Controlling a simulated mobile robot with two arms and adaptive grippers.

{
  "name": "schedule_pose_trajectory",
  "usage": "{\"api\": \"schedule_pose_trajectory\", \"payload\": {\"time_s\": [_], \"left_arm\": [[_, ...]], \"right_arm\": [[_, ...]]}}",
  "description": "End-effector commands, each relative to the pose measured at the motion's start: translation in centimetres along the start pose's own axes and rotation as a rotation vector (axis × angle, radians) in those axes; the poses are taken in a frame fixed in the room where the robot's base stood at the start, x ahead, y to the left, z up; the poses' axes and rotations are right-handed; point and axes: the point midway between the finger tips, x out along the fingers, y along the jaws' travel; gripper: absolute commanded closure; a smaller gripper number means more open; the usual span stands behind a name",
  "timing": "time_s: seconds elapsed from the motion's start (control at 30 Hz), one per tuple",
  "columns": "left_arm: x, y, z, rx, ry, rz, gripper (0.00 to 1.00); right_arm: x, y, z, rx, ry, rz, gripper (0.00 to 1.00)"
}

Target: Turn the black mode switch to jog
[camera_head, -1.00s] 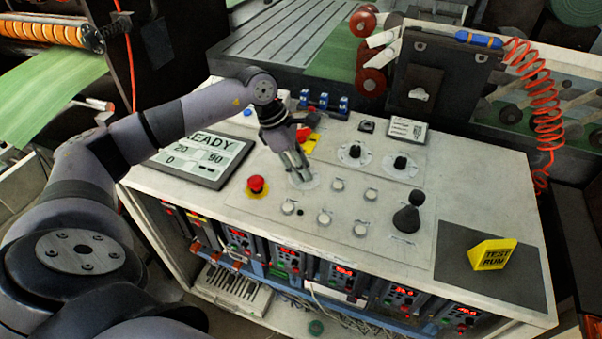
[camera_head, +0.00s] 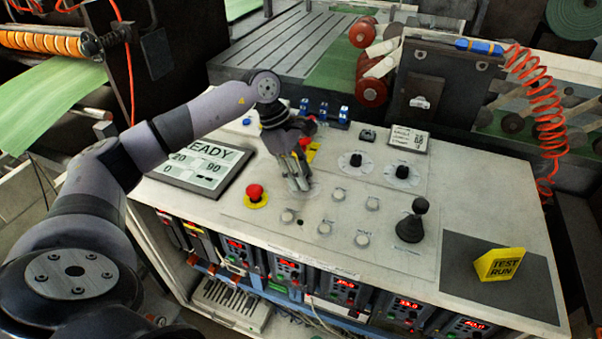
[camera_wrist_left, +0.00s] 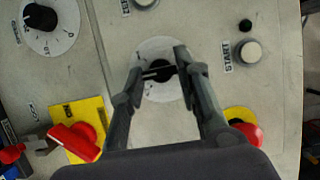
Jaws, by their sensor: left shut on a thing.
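The black mode switch (camera_wrist_left: 158,69) is a small knob on a round white dial plate (camera_wrist_left: 174,92) in the left wrist view. My left gripper (camera_wrist_left: 160,70) has its two fingertips on either side of the knob and is shut on it. In the head view my left gripper (camera_head: 298,185) reaches down onto the panel, and its fingers mostly hide the switch. The dial's lettering is too small or covered to read, so I cannot tell which position the knob points to. My right gripper is not in view.
A red mushroom button (camera_head: 256,193) stands close left of the fingers. A red switch on a yellow plate (camera_wrist_left: 83,124) is also close. Two other black knobs (camera_head: 356,160) (camera_head: 402,171), several white push buttons (camera_head: 325,228) and a black joystick (camera_head: 411,222) lie to the right.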

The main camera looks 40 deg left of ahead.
Motion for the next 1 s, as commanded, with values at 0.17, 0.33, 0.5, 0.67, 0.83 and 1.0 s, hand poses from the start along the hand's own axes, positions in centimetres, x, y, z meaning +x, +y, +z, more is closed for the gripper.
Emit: {"api": "schedule_pose_trajectory", "payload": {"time_s": [0.17, 0.33, 0.5, 0.67, 0.83, 1.0], "left_arm": [[-0.1, 0.0, -0.1, -0.002, 0.002, 0.002, 0.60], [0.0, 0.0, -0.1, -0.002, 0.001, 0.002, 0.50], [0.0, 0.0, 0.0, -0.001, 0.001, 0.001, 0.50], [-0.3, 0.0, 0.0, -0.001, 0.000, 0.002, 0.50], [-2.6, 0.1, 0.0, -0.002, 0.000, 0.006, 0.50], [-6.4, 0.1, 0.0, -0.002, 0.000, 0.007, 0.50]], "right_arm": [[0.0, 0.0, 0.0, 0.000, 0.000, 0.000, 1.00], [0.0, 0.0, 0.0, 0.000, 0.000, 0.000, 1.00], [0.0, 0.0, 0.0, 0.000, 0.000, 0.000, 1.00], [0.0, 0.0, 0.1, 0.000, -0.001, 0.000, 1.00], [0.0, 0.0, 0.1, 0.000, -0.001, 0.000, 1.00], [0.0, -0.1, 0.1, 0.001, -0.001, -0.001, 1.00]]}}
